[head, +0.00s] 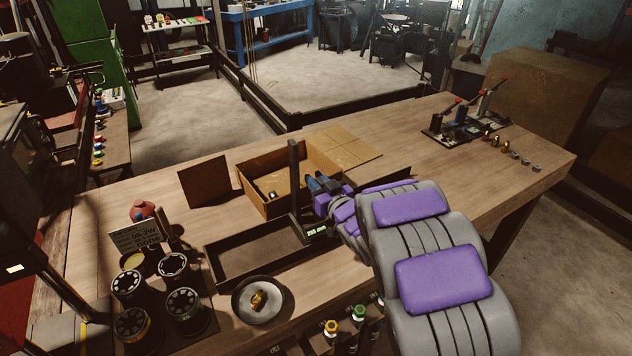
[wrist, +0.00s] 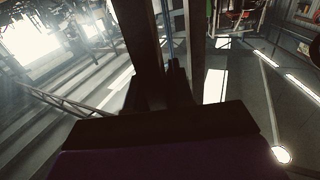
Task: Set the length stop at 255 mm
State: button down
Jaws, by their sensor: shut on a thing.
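The length stop (head: 294,185) is a dark upright post standing at the right end of a long black tray (head: 213,262) on the wooden bench. A small lit readout (head: 317,231) at its foot shows a figure in mm. It looks like 255, but the digits are tiny. My gripper (head: 310,187) reaches in from the right and is shut on the post at about mid-height. In the wrist view the dark post (wrist: 140,50) runs upward in front of my gripper. The fingertips' contact is dark and partly hidden.
An open cardboard box (head: 270,205) stands just behind the tray. A round dish (head: 259,300) with a brass fitting, several black die cups (head: 184,305) and a sign (head: 137,235) stand at the front left. A fixture with red levers (head: 465,122) sits at the far right.

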jog(key=shift+f+p, duration=0.15)
jog(key=shift+p, duration=0.35)
jog(key=shift+f, duration=0.15)
jog(key=c, duration=1.4)
grip_release()
jog(key=shift+s, duration=0.1)
jog(key=o, duration=0.3)
jog(key=shift+d+r, duration=0.2)
jog(key=shift+d, duration=0.05)
jog(key=shift+a, duration=0.1)
